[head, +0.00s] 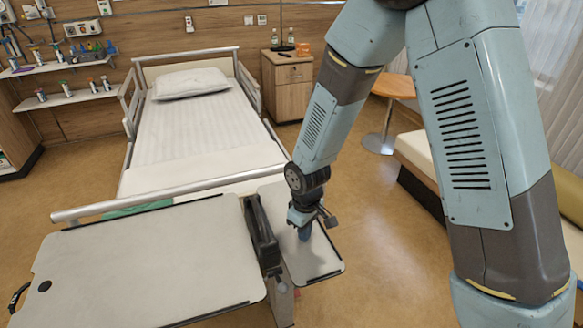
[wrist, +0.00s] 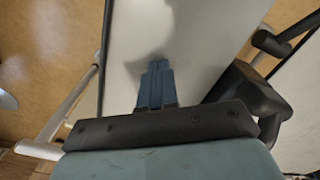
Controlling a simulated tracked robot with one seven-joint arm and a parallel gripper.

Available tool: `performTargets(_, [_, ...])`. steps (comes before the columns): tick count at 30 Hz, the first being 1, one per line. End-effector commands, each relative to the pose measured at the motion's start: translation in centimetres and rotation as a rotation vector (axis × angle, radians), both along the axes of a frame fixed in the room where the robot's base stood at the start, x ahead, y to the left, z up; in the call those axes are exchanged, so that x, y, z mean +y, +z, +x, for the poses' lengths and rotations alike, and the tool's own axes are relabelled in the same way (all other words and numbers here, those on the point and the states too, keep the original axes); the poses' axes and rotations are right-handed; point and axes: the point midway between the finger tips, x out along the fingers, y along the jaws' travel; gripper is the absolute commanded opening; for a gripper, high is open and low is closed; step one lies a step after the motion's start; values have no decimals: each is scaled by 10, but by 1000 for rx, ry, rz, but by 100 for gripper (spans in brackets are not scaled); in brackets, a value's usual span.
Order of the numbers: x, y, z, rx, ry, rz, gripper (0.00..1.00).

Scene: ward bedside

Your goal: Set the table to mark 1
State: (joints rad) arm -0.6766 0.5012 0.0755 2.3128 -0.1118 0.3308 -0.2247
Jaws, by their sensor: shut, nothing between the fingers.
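The bedside table stands at the foot of the bed. Its large pale top (head: 150,262) fills the lower left of the head view. A smaller pale side panel (head: 312,262) lies to its right, with a black upright bracket (head: 262,232) between them. My gripper (head: 305,234) is over the side panel, pointing down, shut and empty. In the wrist view its blue fingers (wrist: 157,68) are together over the side panel (wrist: 190,40); I cannot tell whether they touch it. The black bracket (wrist: 245,95) is right of them. I see no readable mark or number.
The bed (head: 195,125) stands behind the table, its foot rail (head: 160,193) close to the tops. A bedside cabinet (head: 290,88) is at the back, and a round wooden table (head: 395,86) and padded bench (head: 415,158) are right. The floor (head: 385,245) right of the side panel is clear.

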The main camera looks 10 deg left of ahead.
Motion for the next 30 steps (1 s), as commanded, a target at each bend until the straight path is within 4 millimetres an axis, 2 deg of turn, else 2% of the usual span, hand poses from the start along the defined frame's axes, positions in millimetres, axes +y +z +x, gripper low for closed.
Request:
performTargets(18, [-1,-26,-1,2,0,-1,0])
performTargets(26, [0,-25,0,0,0,-1,0])
performTargets(30, [0,-18,0,0,0,1,0])
